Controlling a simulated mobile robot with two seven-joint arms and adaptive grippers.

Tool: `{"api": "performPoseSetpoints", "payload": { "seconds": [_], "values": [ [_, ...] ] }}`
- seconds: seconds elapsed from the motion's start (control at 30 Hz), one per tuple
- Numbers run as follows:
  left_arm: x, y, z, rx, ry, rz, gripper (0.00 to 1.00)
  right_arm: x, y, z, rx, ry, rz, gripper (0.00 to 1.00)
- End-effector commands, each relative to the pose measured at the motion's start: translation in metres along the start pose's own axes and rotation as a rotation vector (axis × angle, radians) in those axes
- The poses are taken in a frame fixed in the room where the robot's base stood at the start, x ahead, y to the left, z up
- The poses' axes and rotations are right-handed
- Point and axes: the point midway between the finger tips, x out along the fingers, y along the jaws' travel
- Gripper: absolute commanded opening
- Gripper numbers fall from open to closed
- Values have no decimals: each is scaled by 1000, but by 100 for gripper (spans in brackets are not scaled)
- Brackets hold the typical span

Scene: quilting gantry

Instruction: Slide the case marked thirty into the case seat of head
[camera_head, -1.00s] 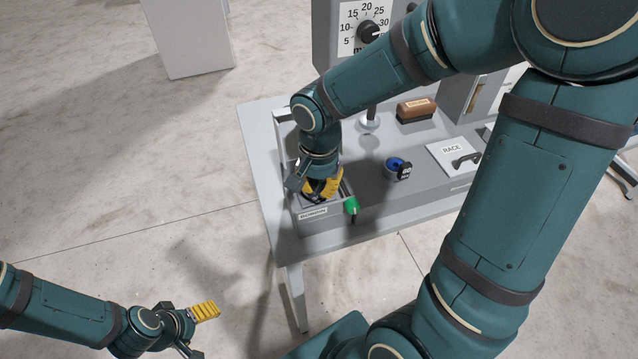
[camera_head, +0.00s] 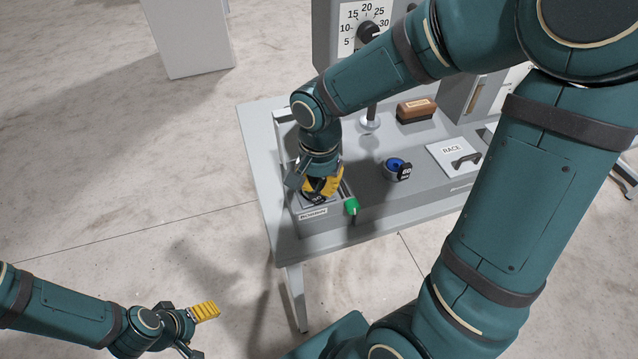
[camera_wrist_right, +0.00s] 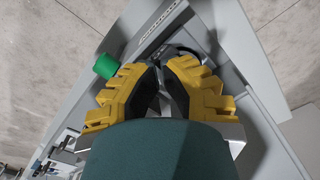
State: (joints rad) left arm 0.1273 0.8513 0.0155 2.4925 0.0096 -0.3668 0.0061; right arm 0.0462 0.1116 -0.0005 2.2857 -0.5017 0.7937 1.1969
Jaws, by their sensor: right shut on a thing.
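My right gripper (camera_head: 322,186) reaches down into a grey tray (camera_head: 346,182) at the table's left end. It is shut on a small dark case (camera_head: 316,198) with a pale mark, too small to read, low in or just above the tray. In the right wrist view a black curved edge (camera_wrist_right: 178,52) shows past the yellow fingers, which hide most of the case. A second dark case with a blue core (camera_head: 398,168) stands apart on the table. The grey machine head with a dial (camera_head: 366,30) is partly behind my right arm; its case seat cannot be made out.
A green knob (camera_head: 352,206) sits at the tray's front right corner. A brown brush-like block (camera_head: 416,109) and a plate marked RACE (camera_head: 452,152) with a handle lie farther right. My left gripper (camera_head: 200,314) hangs over the floor, off the table.

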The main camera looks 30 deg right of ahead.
Motion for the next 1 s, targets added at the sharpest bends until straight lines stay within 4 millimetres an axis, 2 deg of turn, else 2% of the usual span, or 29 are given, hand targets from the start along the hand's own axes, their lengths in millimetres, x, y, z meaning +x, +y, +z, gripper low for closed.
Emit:
{"api": "performPoseSetpoints", "payload": {
  "seconds": [0.1, 0.37, 0.47, 0.8, 1.0],
  "values": [
    [-9, 4, -1, 0, 0, 0, 73, -14, 0, 0, 0, 1, -2, 0],
    [-10, 4, -1, 0, 0, 0, 73, -24, -1, 0, 1, 2, -2, 0],
    [-10, 4, -1, 0, 0, 0, 73, -38, -1, -1, 1, 4, -4, 0],
    [-10, 4, -1, 0, 0, 0, 73, -105, -1, 0, 0, 4, -6, 0],
    [-10, 4, -1, 0, 0, 0, 73, -129, 0, 0, 0, 2, -3, 0]
  ]
}}
